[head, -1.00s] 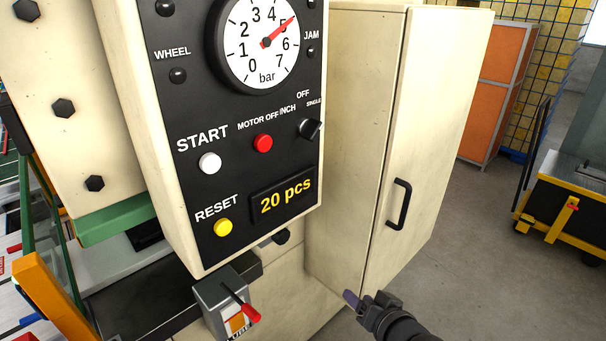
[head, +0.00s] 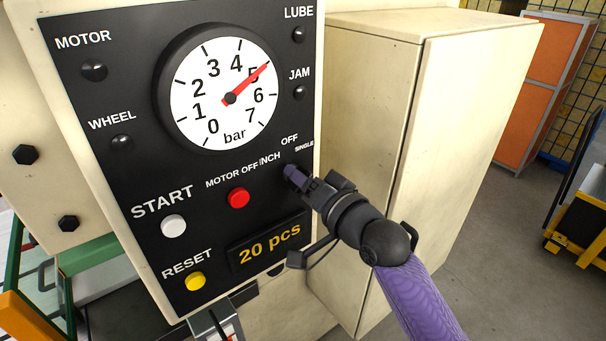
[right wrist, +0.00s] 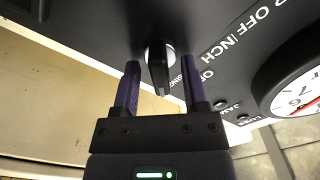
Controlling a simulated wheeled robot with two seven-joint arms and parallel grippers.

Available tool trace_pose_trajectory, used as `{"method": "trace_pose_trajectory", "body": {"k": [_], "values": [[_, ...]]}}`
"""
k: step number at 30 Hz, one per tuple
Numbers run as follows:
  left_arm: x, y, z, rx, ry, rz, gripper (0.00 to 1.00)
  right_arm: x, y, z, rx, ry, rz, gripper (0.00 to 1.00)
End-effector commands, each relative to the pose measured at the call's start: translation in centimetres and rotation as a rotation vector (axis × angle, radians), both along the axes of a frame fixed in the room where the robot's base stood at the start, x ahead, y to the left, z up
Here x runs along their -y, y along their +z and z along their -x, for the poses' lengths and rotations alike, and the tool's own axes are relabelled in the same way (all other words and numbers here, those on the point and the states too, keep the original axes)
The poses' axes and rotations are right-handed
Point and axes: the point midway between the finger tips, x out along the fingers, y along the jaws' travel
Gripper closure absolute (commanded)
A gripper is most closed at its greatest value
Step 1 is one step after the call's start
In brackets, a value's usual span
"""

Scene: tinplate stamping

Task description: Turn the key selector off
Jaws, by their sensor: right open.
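The key selector is a black knob on the dark control panel (head: 200,160), among the labels OFF, INCH and SINGLE. In the head view my right gripper (head: 290,172) covers most of it. In the right wrist view the knob (right wrist: 158,62) shows between the two purple fingers of my right gripper (right wrist: 160,85), with a gap on each side. The gripper is open, its fingertips close to the panel. The knob's light pointer mark cannot be read clearly. My left gripper is not in view.
A red motor-off button (head: 238,198), a white START button (head: 173,226) and a yellow RESET button (head: 195,281) lie left of the selector. A gauge (head: 222,95) is above. A cream cabinet (head: 370,90) stands right of the panel.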

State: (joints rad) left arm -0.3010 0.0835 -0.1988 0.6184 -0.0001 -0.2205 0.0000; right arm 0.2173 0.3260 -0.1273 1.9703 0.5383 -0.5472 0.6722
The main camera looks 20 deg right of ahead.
Motion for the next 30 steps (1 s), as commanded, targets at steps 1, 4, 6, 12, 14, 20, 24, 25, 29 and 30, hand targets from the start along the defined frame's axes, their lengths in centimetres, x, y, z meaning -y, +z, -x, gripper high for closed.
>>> {"method": "trace_pose_trajectory", "body": {"k": [1, 4, 6, 12, 14, 20, 24, 25, 29, 30], "values": [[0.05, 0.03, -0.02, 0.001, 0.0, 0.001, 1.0, -0.08, 0.06, -0.23, 0.001, 0.0, 0.0, 0.44], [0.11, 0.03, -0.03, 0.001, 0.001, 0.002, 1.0, -0.15, -0.01, -0.38, 0.0, 0.0, 0.001, 0.44], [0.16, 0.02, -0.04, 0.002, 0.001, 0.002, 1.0, -0.14, -0.02, -0.37, 0.0, 0.0, 0.001, 0.44], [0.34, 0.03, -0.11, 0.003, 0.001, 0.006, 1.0, -0.14, -0.02, -0.35, 0.0, 0.0, 0.001, 0.67], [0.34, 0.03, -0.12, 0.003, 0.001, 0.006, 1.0, -0.13, -0.03, -0.35, 0.0, 0.0, 0.001, 0.8], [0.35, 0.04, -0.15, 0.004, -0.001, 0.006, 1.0, -0.13, -0.04, -0.34, -0.001, 0.0, 0.001, 1.0], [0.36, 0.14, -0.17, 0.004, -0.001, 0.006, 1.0, -0.14, -0.01, -0.33, 0.003, 0.0, 0.014, 1.0], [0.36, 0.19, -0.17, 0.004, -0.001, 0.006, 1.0, -0.14, 0.0, -0.33, 0.006, 0.0, 0.02, 1.0], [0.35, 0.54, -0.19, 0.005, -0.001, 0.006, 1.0, -0.15, 0.1, -0.34, 0.023, 0.001, 0.066, 1.0], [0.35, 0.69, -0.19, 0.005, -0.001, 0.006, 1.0, -0.15, 0.13, -0.34, 0.03, 0.001, 0.089, 1.0]]}}
